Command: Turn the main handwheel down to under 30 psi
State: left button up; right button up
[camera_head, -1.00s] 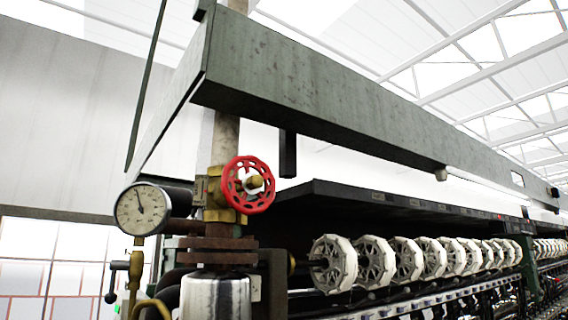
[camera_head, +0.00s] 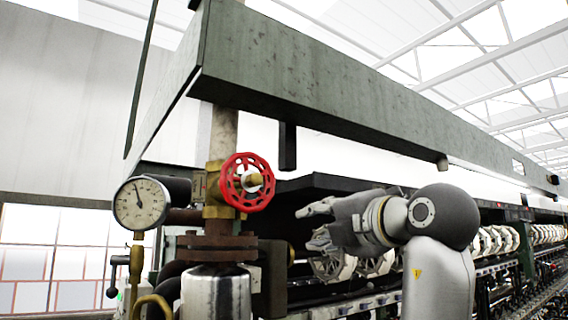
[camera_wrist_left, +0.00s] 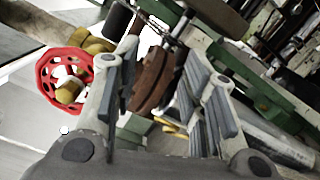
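The red handwheel (camera_head: 247,182) is mounted on a brass valve on the vertical pipe in the head view. It also shows at the left of the left wrist view (camera_wrist_left: 50,82). The round white pressure gauge (camera_head: 140,203) sits left of the valve. Its needle points up and slightly left; the numbers are too small to read. My left gripper (camera_head: 306,209) is right of and slightly below the handwheel, pointing left toward it, apart from it. In the left wrist view its two fingers (camera_wrist_left: 162,65) are spread with nothing held. My right gripper is out of view.
A green-grey beam (camera_head: 300,80) runs overhead, with a short dark post hanging from it. A dark shelf and a row of white reels (camera_head: 490,240) lie behind my arm. A rusty flange (camera_head: 217,248) and metal cylinder stand below the valve.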

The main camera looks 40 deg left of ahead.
aim_at(258, 179)
pick_arm(q)
jog(key=s+r+n+g, duration=0.2)
jog(key=s+r+n, duration=0.4)
jog(key=s+r, duration=0.3)
jog(key=shift+y, duration=0.4)
jog(key=a, duration=0.2)
jog(key=a+f, duration=0.1)
jog(key=a, duration=0.3)
jog(key=shift+w+a+f, duration=0.15)
jog(key=shift+w+a, duration=0.1)
jog(key=shift+w, duration=0.05)
jog(key=shift+d, duration=0.1)
